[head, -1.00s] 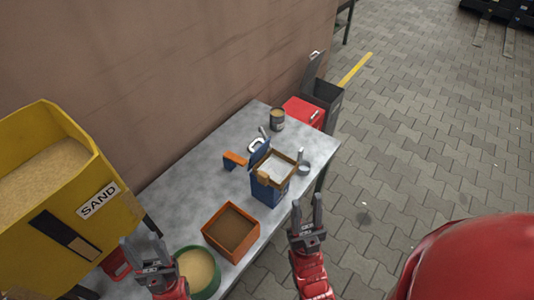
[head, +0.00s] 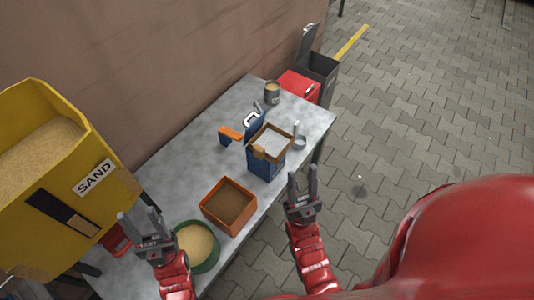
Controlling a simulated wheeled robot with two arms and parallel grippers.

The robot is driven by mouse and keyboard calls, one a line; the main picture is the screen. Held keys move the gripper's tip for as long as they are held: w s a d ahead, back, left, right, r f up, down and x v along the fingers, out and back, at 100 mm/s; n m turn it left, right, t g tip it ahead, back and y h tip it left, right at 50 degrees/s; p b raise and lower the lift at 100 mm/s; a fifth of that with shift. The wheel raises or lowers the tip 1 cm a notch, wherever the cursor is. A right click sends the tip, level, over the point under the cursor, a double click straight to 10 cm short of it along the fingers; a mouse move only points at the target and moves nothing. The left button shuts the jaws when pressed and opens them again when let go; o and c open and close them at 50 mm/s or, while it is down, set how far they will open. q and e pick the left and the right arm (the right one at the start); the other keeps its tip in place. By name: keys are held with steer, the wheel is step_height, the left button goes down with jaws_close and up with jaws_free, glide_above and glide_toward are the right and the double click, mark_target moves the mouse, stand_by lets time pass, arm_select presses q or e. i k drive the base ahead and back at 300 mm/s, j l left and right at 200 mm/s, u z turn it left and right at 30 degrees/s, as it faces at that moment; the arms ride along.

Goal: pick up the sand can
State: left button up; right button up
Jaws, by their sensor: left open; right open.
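A small grey can (head: 272,94) with sand-coloured contents stands upright at the far end of the grey table (head: 180,160). A green round tub (head: 205,262) of sand sits at the near end. I cannot tell for sure which is the sand can; the grey one has the can shape. My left gripper (head: 138,211) is open and empty at the lower left, left of the green tub. My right gripper (head: 302,171) is open and empty, right of the table edge, well short of the grey can.
A yellow bin marked SAND (head: 95,180) stands at the left. On the table are an orange box (head: 229,204), a blue box (head: 267,162) with open flaps, an orange tool (head: 231,134) and a small grey cup (head: 299,143).

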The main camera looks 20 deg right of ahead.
mark_target(272, 88)
steer(key=i+l+u, duration=0.25)
steer(key=i+l, duration=0.25)
steer(key=l, duration=0.2)
steer(key=i+l+u, duration=0.15)
steer(key=l, duration=0.25)
steer(key=i+l+u, duration=0.1)
steer(key=i+l, duration=0.15)
steer(key=l, duration=0.15)
steer(key=i+j, duration=0.15)
steer(key=j, duration=0.15)
steer(key=i+j, duration=0.2)
